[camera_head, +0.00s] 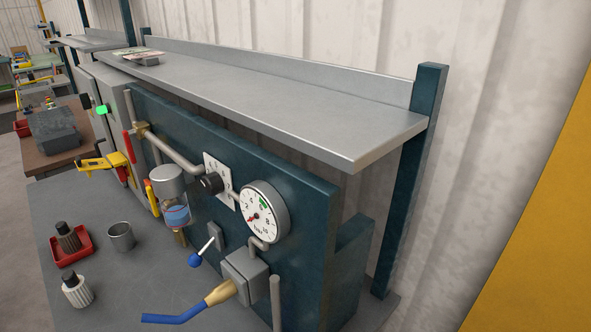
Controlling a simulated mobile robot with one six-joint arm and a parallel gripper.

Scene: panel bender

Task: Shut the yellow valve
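A narrow upright yellow handle (152,198) shows on the dark blue panel (310,200), just left of the filter bowl with blue contents (177,214). It looks like the yellow valve's lever. The valve body behind it is mostly hidden, and I cannot tell for sure whether it is open or shut. A red lever (128,146) sits further along the panel, near a brass fitting (141,129) on the pipe. My gripper is not in view.
A pressure gauge (264,212), black knob (211,183), blue-tipped switch lever (203,252) and blue hose (175,318) stand out from the panel. A metal cup (120,237) and red tray (71,247) are on the bench. A grey shelf (280,100) overhangs the panel.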

